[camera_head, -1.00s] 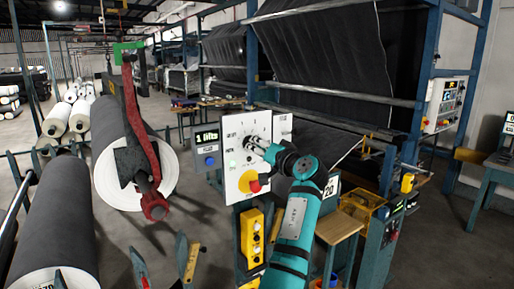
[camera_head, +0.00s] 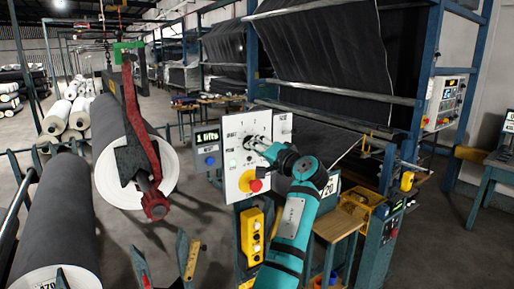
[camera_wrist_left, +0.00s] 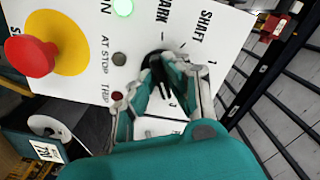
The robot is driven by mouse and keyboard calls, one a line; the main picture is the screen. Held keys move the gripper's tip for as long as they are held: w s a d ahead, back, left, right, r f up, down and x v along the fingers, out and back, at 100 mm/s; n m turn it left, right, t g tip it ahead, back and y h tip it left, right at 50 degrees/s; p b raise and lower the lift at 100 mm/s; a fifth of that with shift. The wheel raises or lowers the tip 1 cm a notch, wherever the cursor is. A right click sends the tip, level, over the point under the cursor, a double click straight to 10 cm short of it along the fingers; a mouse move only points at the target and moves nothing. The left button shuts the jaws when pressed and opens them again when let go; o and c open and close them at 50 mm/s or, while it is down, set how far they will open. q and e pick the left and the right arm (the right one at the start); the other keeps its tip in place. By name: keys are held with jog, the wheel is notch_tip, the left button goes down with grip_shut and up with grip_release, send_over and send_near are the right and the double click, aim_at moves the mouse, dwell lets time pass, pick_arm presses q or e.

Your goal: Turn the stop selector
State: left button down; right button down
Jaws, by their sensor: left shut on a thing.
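The stop selector, a black knob (camera_wrist_left: 152,56), sits on a white control panel (camera_head: 232,133) marked SHAFT and PARK. In the left wrist view my left gripper (camera_wrist_left: 165,88) is shut on the knob, with its fingers covering much of it. Its exact pointing direction is hard to tell. In the head view my left gripper (camera_head: 266,149) is at the panel's face and hides the knob. My teal arm reaches up to it from below. My right gripper is not in view.
A red button (camera_wrist_left: 30,57) on a yellow disc is on the same panel, below a lit green lamp (camera_wrist_left: 122,7). A small display (camera_head: 207,137) reads "1 lifts".

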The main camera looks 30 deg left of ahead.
pick_arm(q)
jog(key=c, duration=1.4)
grip_release()
jog(key=shift+o, duration=0.2)
jog(key=v, duration=1.2)
jog(key=shift+w, duration=0.1)
